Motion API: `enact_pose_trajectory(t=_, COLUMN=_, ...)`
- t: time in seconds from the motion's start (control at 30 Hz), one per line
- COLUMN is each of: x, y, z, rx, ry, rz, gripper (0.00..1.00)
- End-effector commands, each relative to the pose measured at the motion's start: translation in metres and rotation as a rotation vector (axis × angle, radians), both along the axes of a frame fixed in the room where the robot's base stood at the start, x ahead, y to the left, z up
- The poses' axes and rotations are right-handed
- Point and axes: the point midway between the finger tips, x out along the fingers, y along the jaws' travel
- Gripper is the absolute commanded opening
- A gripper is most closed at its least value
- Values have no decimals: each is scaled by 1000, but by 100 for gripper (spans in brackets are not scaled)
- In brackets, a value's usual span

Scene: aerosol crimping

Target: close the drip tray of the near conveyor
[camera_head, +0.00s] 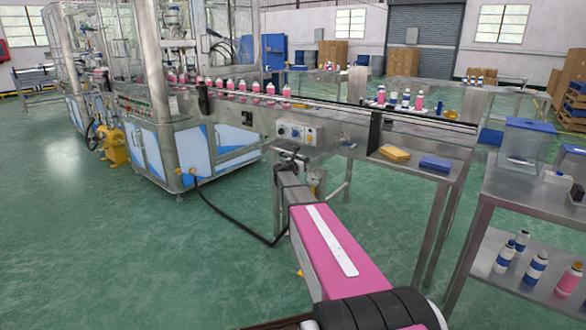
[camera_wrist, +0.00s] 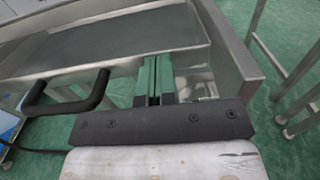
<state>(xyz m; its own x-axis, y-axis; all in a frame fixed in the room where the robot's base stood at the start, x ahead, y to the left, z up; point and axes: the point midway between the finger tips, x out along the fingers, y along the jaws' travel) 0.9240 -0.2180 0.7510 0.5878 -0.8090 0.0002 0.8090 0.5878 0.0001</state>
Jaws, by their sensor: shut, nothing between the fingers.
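The drip tray (camera_wrist: 110,45) shows in the wrist view as a shallow grey metal pan with raised walls. Its inside floor is visible, and no contents can be made out. A black bar handle (camera_wrist: 68,107) sticks out from its front, left of my fingers. My gripper (camera_wrist: 153,68) is shut and empty, with its green-padded fingertips at the tray's front edge, right of the handle. I cannot tell whether they touch it. In the head view my gripper (camera_head: 288,153) is just below the near conveyor (camera_head: 255,118), and the tray cannot be made out there.
The conveyor carries several pink bottles (camera_head: 240,88). A control box (camera_head: 297,132) is on its side above my gripper. Metal legs (camera_wrist: 296,100) stand to the right. A shelf table (camera_head: 510,195) with bottles is at the far right.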

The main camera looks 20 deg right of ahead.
Motion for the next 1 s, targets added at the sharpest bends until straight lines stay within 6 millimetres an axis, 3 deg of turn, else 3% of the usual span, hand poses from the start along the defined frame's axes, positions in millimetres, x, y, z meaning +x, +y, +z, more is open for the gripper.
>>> enact_pose_trajectory(t=0.1, x=19, y=-23, z=0, rx=0, ry=0, rz=-2, gripper=0)
enact_pose_trajectory(t=0.33, x=34, y=-46, z=0, rx=0, ry=0, rz=-1, gripper=0)
enact_pose_trajectory(t=1.0, x=37, y=-51, z=1, rx=-2, ry=-1, rz=-2, gripper=0)
